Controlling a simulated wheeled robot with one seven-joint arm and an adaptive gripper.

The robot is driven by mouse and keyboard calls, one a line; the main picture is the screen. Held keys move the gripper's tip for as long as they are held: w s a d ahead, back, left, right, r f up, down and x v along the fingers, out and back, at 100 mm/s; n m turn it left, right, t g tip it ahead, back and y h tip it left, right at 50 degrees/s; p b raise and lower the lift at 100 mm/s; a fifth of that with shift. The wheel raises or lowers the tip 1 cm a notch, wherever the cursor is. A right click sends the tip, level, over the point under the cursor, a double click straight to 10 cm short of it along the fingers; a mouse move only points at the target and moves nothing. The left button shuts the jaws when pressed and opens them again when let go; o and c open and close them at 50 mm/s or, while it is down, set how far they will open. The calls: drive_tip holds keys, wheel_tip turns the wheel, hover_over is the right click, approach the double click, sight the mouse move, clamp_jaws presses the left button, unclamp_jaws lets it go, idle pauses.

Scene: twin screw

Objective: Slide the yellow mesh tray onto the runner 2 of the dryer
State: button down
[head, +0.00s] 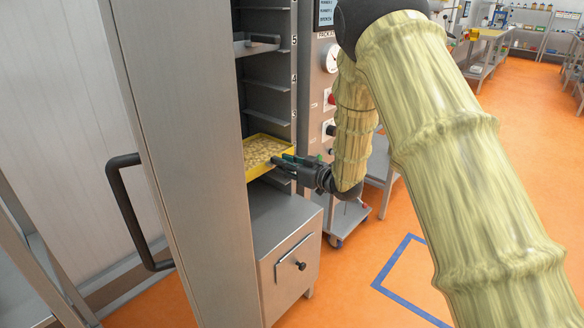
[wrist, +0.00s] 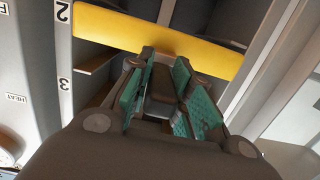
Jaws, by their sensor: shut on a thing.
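The yellow mesh tray (head: 262,171) holds pale pieces and lies partly inside the open dryer in the head view. Its yellow edge (wrist: 160,45) crosses the top of the wrist view, near the label 2 (wrist: 62,11). My gripper (head: 285,161) is at the tray's near right side, shut on it. Its green-padded fingers also show in the wrist view (wrist: 162,88), where the exact grip is partly hidden. Runner 2 is mostly hidden by the tray and gripper. I cannot tell whether the tray rests on it.
The dryer's open door (head: 180,150) with a black handle (head: 130,212) stands left of the tray. A grey tray (head: 256,45) sits on an upper runner. Empty runners (head: 268,88) lie between. A control panel (head: 328,90) is to the right. A drawer unit (head: 290,262) sits below.

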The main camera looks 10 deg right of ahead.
sight(272, 160)
drive_tip(key=shift+r+x, duration=0.2)
drive_tip(key=shift+x, duration=0.85)
drive_tip(key=shift+r+x, duration=0.15)
drive_tip(key=shift+x, duration=0.9)
drive_tip(key=shift+r+x, duration=0.2)
drive_tip(key=shift+x, duration=0.85)
drive_tip(key=shift+f, duration=0.35)
drive_tip(key=c, duration=1.2)
unclamp_jaws()
drive_tip(key=shift+f, duration=0.15)
drive_tip(key=v, duration=1.2)
